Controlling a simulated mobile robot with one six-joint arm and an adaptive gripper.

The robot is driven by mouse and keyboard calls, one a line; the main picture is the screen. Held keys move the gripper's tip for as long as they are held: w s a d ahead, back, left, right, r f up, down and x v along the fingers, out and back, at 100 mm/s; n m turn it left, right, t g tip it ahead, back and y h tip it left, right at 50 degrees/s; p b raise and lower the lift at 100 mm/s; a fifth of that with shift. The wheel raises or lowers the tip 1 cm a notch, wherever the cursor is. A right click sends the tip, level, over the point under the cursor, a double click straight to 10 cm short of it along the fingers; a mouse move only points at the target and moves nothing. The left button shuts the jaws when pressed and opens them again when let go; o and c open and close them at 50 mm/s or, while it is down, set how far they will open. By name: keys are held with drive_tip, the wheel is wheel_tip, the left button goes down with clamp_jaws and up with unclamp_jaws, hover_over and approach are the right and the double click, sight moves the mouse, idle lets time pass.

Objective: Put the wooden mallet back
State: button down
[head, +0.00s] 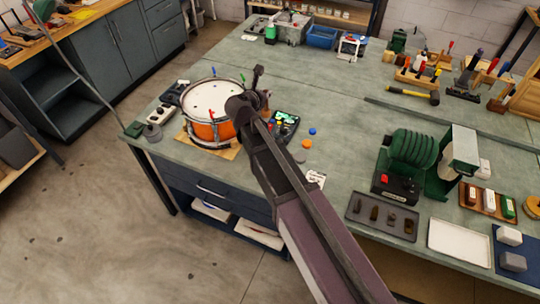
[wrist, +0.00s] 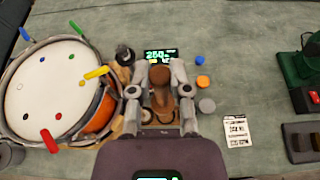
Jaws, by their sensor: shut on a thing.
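My gripper (wrist: 161,78) is shut on a brown wooden piece, which looks like the wooden mallet (wrist: 160,98), in the middle of the wrist view. Its lower part is hidden by my wrist. In the head view my gripper (head: 254,92) is over the bench, just right of the orange drum (head: 207,132), and the mallet cannot be made out there. The drum has a white head with coloured dots and coloured pegs at its rim. It also shows at the left of the wrist view (wrist: 60,88).
A small display (wrist: 160,55) lies beyond my fingers. Blue (wrist: 199,61), orange (wrist: 203,82) and grey discs lie to its right, near a white label card (wrist: 236,132). A green machine (head: 410,160) stands farther right. Tool racks (head: 425,75) and a yellow-handled hammer (head: 408,93) are at the back right.

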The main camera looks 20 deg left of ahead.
drive_tip(key=s+d+f+b, duration=0.2)
drive_tip(key=s+f+b, duration=1.2)
drive_tip(key=f+b, duration=0.2)
drive_tip(key=shift+f, duration=0.65)
drive_tip(key=shift+w+d, duration=0.1)
drive_tip(key=w+a+f+b, duration=0.1)
drive_tip(key=w, duration=1.3)
drive_tip(key=shift+w+a+f+b, duration=0.15)
drive_tip(key=shift+w+a+b, duration=0.05)
drive_tip(key=shift+a+b, duration=0.2)
drive_tip(key=f+b, duration=0.1)
drive_tip(key=f, duration=0.1)
drive_tip(key=w+f+b, duration=0.1)
drive_tip(key=b, duration=0.1)
drive_tip(key=shift+w+f+b, duration=0.15)
drive_tip(key=shift+f+b, duration=0.15)
drive_tip(key=shift+f, duration=0.05)
